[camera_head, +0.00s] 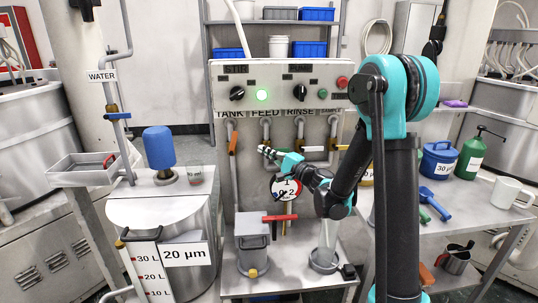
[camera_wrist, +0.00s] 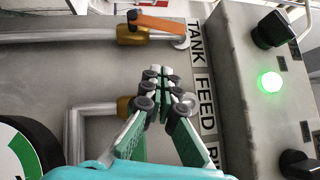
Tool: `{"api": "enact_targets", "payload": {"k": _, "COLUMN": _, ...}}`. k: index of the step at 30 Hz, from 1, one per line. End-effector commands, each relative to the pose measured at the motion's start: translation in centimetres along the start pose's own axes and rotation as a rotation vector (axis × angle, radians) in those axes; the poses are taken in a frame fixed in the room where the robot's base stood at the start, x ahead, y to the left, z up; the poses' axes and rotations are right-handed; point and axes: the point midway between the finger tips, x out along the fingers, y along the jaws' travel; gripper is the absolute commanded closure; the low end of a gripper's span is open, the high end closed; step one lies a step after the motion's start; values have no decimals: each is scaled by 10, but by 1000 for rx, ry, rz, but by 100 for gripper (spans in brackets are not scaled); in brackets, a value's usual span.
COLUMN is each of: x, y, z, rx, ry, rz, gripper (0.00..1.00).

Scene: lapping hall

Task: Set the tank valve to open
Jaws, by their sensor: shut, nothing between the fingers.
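The tank valve has an orange lever (camera_head: 232,143) below the TANK label (camera_head: 228,114), on the leftmost vertical pipe of the panel. The lever lies roughly in line with its pipe. In the wrist view the lever (camera_wrist: 165,24) is at the top, on a brass body (camera_wrist: 128,35). My gripper (camera_head: 264,150) is shut and empty, right of the lever and apart from it, in front of the feed pipe. In the wrist view its fingertips (camera_wrist: 158,76) are together near the FEED label (camera_wrist: 206,95), and they hide part of the feed valve area.
The control box (camera_head: 280,90) with knobs and a lit green lamp (camera_head: 263,95) overhangs the pipes. A round gauge (camera_head: 286,188) sits below my gripper. A blue-capped device (camera_head: 159,147) stands on the drum at left. A red lever (camera_head: 279,218) is lower down.

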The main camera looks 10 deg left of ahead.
Motion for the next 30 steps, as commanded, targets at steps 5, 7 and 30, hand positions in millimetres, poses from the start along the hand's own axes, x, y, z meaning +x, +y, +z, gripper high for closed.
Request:
{"api": "enact_targets", "payload": {"k": 5, "x": 37, "y": 0, "z": 1, "rx": 1, "ry": -2, "rz": 1, "gripper": 100}}
{"api": "enact_targets", "payload": {"k": 7, "x": 50, "y": 0, "z": 1, "rx": 1, "ry": -3, "rz": 1, "gripper": 100}}
{"api": "enact_targets", "payload": {"k": 30, "x": 80, "y": 0, "z": 29, "rx": -1, "ry": 0, "rz": 1, "gripper": 100}}
